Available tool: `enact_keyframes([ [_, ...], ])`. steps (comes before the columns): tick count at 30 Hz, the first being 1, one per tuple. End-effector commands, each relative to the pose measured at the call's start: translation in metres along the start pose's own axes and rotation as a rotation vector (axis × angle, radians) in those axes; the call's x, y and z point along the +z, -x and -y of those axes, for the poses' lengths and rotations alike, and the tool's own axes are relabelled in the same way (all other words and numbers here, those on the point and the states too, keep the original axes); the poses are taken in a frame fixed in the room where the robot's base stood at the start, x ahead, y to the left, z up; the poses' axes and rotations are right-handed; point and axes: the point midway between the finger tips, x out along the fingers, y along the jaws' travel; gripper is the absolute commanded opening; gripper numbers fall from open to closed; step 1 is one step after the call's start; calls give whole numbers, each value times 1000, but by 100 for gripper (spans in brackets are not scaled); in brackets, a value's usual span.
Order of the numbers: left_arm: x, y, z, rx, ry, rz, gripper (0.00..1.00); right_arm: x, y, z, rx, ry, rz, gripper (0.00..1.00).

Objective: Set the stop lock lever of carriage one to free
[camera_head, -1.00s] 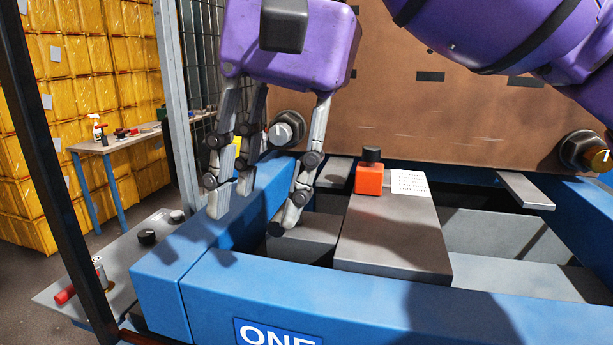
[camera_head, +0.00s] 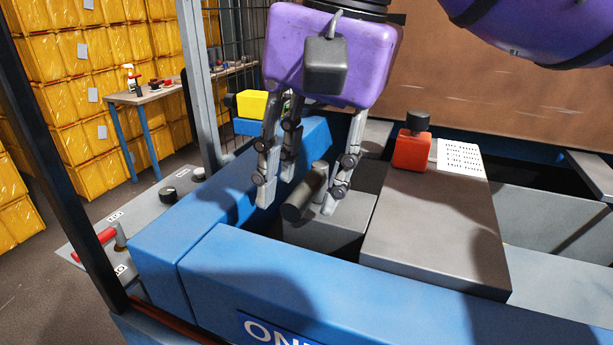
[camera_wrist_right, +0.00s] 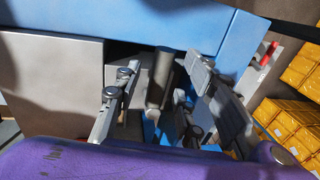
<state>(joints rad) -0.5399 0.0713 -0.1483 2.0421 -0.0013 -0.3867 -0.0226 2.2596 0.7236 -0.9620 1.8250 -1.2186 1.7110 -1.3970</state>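A dark grey cylindrical handle (camera_head: 305,192), which looks like the lever, slants up over a grey box (camera_head: 330,228) inside the blue carriage frame (camera_head: 270,270) with a partly cut-off label that starts "ON". My right gripper (camera_head: 300,200) points down with its fingers spread on both sides of the handle. In the right wrist view the handle (camera_wrist_right: 158,80) stands between the open fingers (camera_wrist_right: 160,98), with gaps on both sides. Any free or locked marking for this handle is not visible. My left gripper is out of view.
A red block with a black knob (camera_head: 411,150) and a printed sheet (camera_head: 460,157) sit on a grey cover (camera_head: 430,225) close by. A red-handled lever (camera_head: 93,244) and black knob (camera_head: 168,195) are on a labelled plate at left. A yellow block (camera_head: 252,103) stands behind.

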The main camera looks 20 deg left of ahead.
Motion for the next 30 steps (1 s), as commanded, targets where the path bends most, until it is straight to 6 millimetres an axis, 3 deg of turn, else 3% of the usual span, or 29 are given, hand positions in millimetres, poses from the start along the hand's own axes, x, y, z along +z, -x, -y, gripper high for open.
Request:
enact_keyframes([
  [8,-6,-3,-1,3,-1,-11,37,0,-3,0,0,0,0,37],
  [17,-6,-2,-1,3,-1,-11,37,0,-3,0,-1,0,0,0],
  [30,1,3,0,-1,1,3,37,2,-3,3,-1,-4,-1,0],
])
